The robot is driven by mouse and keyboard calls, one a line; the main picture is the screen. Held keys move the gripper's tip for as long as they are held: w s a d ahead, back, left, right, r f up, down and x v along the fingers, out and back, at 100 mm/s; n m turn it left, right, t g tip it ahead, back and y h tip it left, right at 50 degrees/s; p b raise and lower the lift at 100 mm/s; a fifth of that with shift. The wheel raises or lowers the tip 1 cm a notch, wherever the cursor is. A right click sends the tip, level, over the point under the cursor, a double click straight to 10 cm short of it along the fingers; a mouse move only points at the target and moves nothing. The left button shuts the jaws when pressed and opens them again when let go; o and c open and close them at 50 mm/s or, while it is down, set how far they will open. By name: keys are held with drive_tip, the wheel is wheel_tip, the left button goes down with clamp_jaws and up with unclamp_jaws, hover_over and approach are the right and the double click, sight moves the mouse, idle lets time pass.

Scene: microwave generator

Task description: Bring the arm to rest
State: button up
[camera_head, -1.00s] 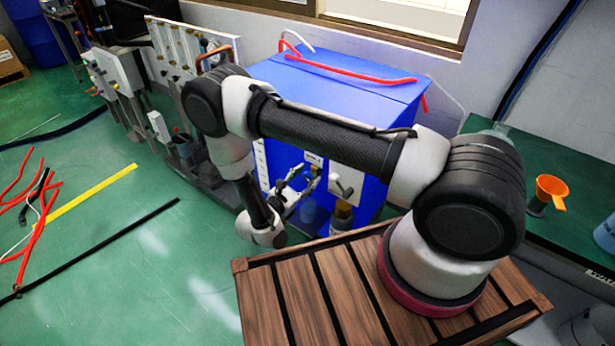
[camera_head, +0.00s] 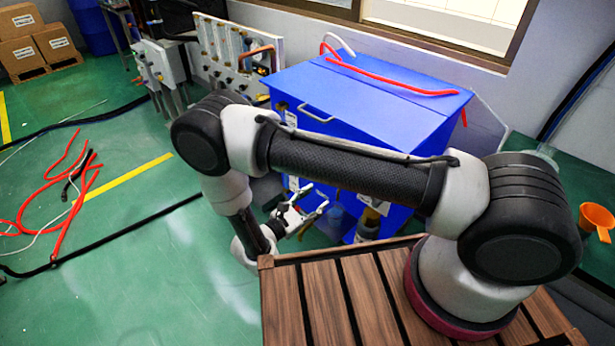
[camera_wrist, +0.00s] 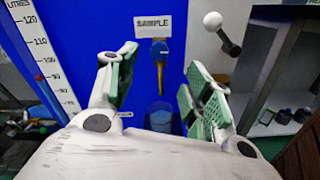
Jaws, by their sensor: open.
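My gripper (camera_head: 300,212) is in front of the blue cabinet (camera_head: 345,103), low beside the slatted wooden top. In the wrist view my gripper (camera_wrist: 155,92) has its green-padded fingers spread apart with nothing between them. Beyond the fingers is the cabinet's blue front (camera_wrist: 120,25) with a SAMPLE label (camera_wrist: 153,26), a tap (camera_wrist: 159,50) below it and a blue cup (camera_wrist: 160,112) under the tap. My arm is bent, its upper link crossing in front of the cabinet in the head view.
A white knobbed lever (camera_wrist: 222,32) and a litre scale (camera_wrist: 40,55) flank the tap. Red hoses (camera_head: 65,195) lie on the green floor at left. An orange funnel (camera_head: 596,217) is at right. Boxes (camera_head: 38,45) stand at far left.

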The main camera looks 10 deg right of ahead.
drive_tip(key=s+d+g+h, duration=0.1)
drive_tip(key=s+d+g, duration=0.2)
drive_tip(key=s+d, duration=0.15)
drive_tip(key=s+d+r+m+g+y, duration=0.2)
drive_tip(key=d+r+m+g+y, duration=0.15)
drive_tip(key=r, duration=0.55)
drive_tip(key=s+d+r+m+g+y, duration=0.25)
drive_tip(key=r+m+g, duration=0.2)
drive_tip(key=r, duration=0.45)
drive_tip(key=s+d+r+m+g+y, duration=0.25)
drive_tip(key=r+m+y, duration=0.2)
drive_tip(key=r, duration=0.45)
drive_tip(key=s+d+r+m+t+y, duration=0.2)
drive_tip(key=s+d+r+m+t, duration=0.1)
drive_tip(key=r, duration=0.6)
drive_tip(key=s+d+r+m+t+y, duration=0.3)
drive_tip(key=s+d+r+m+t, duration=0.1)
drive_tip(key=d+r, duration=0.4)
drive_tip(key=shift+s+d+r+m, duration=0.25)
drive_tip(key=shift+s+r+m, duration=0.2)
drive_tip(key=shift+m, duration=0.5)
